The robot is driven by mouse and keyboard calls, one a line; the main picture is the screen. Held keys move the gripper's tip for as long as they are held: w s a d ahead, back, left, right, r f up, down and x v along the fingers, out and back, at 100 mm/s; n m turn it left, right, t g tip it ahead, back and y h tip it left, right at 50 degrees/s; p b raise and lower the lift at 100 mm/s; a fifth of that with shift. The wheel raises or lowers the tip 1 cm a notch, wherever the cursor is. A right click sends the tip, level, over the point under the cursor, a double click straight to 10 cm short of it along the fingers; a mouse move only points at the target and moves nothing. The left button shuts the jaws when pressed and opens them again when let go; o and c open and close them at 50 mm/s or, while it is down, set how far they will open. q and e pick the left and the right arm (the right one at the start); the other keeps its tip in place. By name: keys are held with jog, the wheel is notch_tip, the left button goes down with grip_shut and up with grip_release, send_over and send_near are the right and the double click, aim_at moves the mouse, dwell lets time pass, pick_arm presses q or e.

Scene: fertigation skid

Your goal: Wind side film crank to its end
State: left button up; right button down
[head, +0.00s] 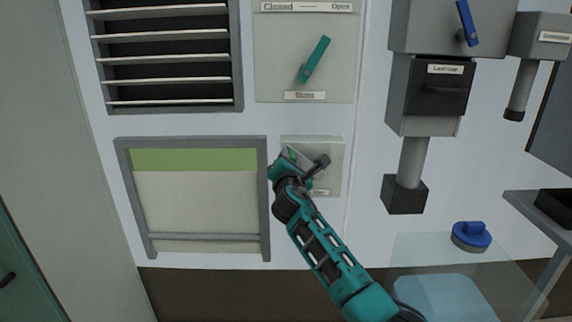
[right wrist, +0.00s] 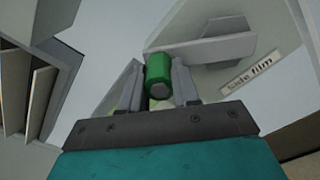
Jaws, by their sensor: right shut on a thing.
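The side film crank (head: 319,166) is a dark grey arm on a pale wall plate (head: 330,185). In the right wrist view the crank arm (right wrist: 215,48) runs to the right from its green handle (right wrist: 157,75), beside a "Side film" label (right wrist: 250,72). My right gripper (head: 283,165) is at the left end of the crank, its fingers closed around the green handle. The side film (head: 200,205) is a pale sheet in a grey frame left of the crank, with a green strip showing above it. My left gripper is not in view.
Above are a louvred vent (head: 165,52) and a plate with a teal lever (head: 315,60). Right of the crank are a grey box with a dark front (head: 430,88), a blue lever (head: 466,22) and a blue knob (head: 472,235) over a clear tank.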

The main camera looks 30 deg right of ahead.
jog(key=shift+s+d+r+m, duration=0.15)
jog(key=shift+d+r+m, duration=0.05)
jog(key=shift+m, duration=0.3)
jog(key=m, duration=0.1)
jog(key=d+r+m+p, duration=0.1)
jog(key=shift+s+d+r+m, duration=0.15)
jog(key=shift+s+d+m, duration=0.05)
jog(key=shift+s+m, duration=0.2)
pick_arm(q)
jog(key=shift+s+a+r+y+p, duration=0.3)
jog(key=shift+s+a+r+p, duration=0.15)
jog(key=shift+p, duration=0.2)
pick_arm(e)
jog(key=s+d+f+m, duration=0.2)
jog(key=d+m, duration=0.4)
jog(key=m, duration=0.6)
jog(key=s+d+f+m, duration=0.3)
jog(key=d+f+m, duration=0.1)
jog(key=m, duration=0.8)
jog(key=shift+s+d+f, duration=0.2)
jog(key=shift+d+f, duration=0.15)
jog(key=shift+d, duration=0.55)
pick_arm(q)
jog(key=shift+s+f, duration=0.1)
